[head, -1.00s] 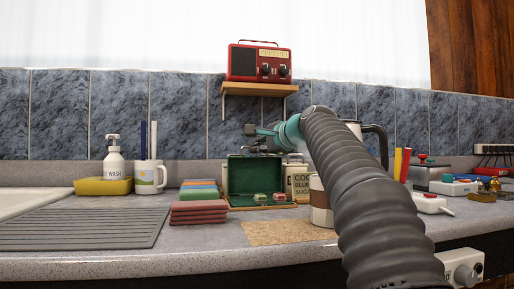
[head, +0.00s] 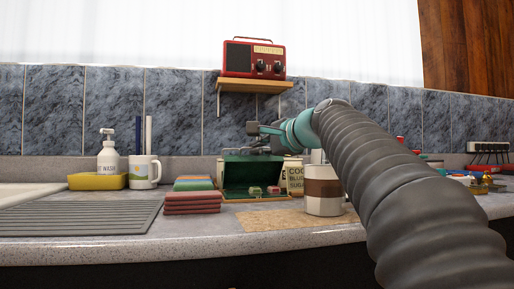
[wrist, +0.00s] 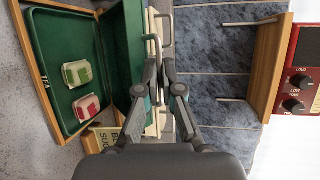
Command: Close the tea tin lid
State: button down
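The tea tin (head: 227,198) stands open on the counter, with a green inside and a wood-coloured edge. Its lid (head: 240,170) is raised, roughly upright at the back. The wrist view shows the tin on its side at left, with the tray (wrist: 67,40) holding a green-and-white packet (wrist: 77,73) and a red-and-white packet (wrist: 87,108). The lid (wrist: 122,40) also shows there.
A brown-banded mug (head: 323,190) is in front right. A shelf (head: 255,86) with a red radio (head: 252,59) is above. The cork mat (head: 285,218) in front looks mostly clear.

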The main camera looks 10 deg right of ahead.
jog(key=shift+s+d+f+b, duration=0.1)
jog(key=shift+s+f+b, duration=0.1)
jog(key=shift+f, duration=0.3)
jog(key=shift+s+f+b, duration=0.1)
jog(key=shift+s+f, duration=0.05)
jog(key=shift+f, duration=0.35)
jog(key=c, duration=1.6)
grip_release()
jog(key=shift+r, duration=0.1)
jog(key=shift+s+d+r, duration=0.15)
jog(key=shift+s, duration=0.3)
jog(key=v, duration=1.1)
